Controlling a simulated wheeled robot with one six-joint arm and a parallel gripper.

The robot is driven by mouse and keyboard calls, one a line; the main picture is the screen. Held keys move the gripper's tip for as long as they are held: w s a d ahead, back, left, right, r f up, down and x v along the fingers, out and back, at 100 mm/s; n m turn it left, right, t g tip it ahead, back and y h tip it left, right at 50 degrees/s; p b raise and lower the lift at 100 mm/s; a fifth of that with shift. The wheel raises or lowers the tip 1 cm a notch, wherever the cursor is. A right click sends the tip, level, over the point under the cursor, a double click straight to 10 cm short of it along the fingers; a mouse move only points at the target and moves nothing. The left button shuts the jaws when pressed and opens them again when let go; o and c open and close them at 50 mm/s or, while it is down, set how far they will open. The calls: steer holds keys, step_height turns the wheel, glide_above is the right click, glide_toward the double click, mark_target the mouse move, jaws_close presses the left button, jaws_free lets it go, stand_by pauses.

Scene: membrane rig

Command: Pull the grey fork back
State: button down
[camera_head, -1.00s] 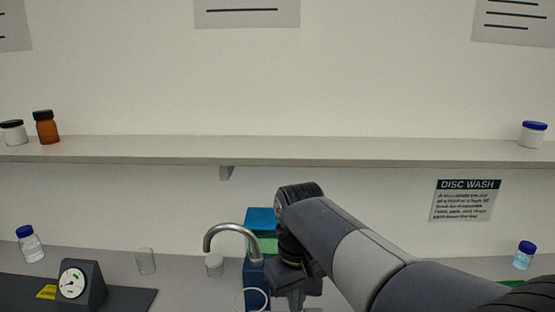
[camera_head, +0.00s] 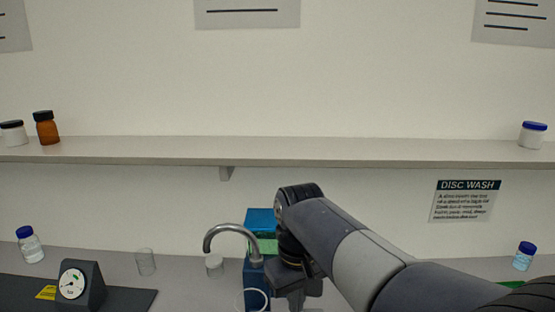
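My gripper (camera_head: 297,290) hangs at the bottom edge, right of centre, below my bent arm. Only its upper body shows. Its fingertips are cut off by the frame, so I cannot tell whether it is open, shut or holding anything. I cannot make out the grey fork; it may be below the frame or behind my arm. Just left of my gripper is a blue block (camera_head: 256,275) with a blue and green top behind it. A pale ring (camera_head: 252,300) shows in front of the block.
A curved metal spout (camera_head: 222,230) stands left of the block. A blue-capped bottle (camera_head: 524,256) stands right. A shelf (camera_head: 350,150) crosses the wall above.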

steer(key=shift+f, duration=0.1)
stand_by(0.6)
steer(key=shift+f+b, duration=1.05)
steer(key=shift+f, duration=0.7)
steer(key=shift+d, duration=0.15)
